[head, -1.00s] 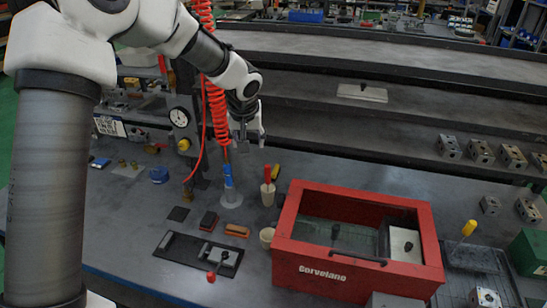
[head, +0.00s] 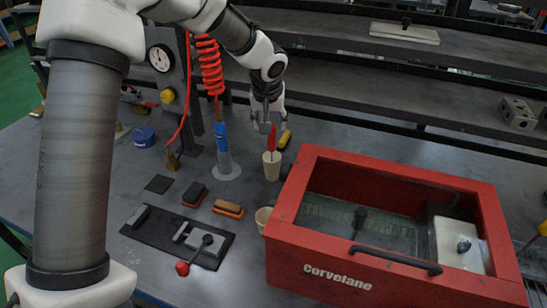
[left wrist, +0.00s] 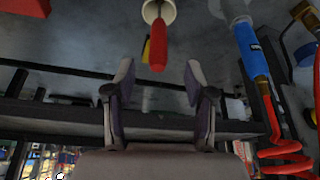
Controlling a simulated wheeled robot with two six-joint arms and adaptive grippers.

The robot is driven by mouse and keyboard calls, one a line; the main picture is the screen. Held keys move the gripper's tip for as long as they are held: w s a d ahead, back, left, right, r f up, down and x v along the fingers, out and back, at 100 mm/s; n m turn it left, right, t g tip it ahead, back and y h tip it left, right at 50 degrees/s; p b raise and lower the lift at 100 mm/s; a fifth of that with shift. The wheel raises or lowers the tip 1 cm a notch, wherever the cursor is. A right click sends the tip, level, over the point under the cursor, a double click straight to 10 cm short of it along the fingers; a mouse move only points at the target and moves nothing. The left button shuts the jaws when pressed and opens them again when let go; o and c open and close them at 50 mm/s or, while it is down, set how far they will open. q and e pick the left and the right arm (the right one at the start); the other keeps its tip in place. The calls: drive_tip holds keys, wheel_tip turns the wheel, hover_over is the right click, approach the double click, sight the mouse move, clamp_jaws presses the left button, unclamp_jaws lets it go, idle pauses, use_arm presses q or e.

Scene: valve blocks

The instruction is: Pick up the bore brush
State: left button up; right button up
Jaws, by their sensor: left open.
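A red-handled tool (head: 272,138), which looks like the bore brush, stands upright in a beige cup (head: 271,170). Its lower end is hidden inside the cup. My left gripper (head: 266,124) is open, pointing down just above the red handle. In the left wrist view the red handle (left wrist: 158,50) lies ahead of the open fingers (left wrist: 160,78), in line with the space between them. The cup (left wrist: 158,10) shows at the top edge there. The fingers hold nothing. My right gripper is not in view.
A blue-topped nozzle (head: 222,135) on a round base stands left of the cup. A yellow-handled item (head: 285,139) is close behind it. The red Corvelane tank (head: 285,225) is to the right. An orange-topped brush (head: 228,208) and a black fixture plate (head: 150,225) lie in front.

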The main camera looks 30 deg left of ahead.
sight(272, 136)
use_arm(q)
wheel_tip(272, 136, down, 2)
drive_tip(key=shift+f+b, duration=0.2)
drive_tip(key=shift+b, duration=0.15)
drive_tip(key=p+x, duration=0.1)
drive_tip(key=x, duration=0.5)
drive_tip(key=shift+w+f+p, duration=0.2)
drive_tip(key=shift+w+p, duration=0.15)
drive_tip(key=shift+p, duration=0.05)
drive_tip(key=shift+w+f, duration=0.1)
drive_tip(key=shift+f, duration=0.2)
drive_tip(key=shift+r, duration=0.1)
clamp_jaws()
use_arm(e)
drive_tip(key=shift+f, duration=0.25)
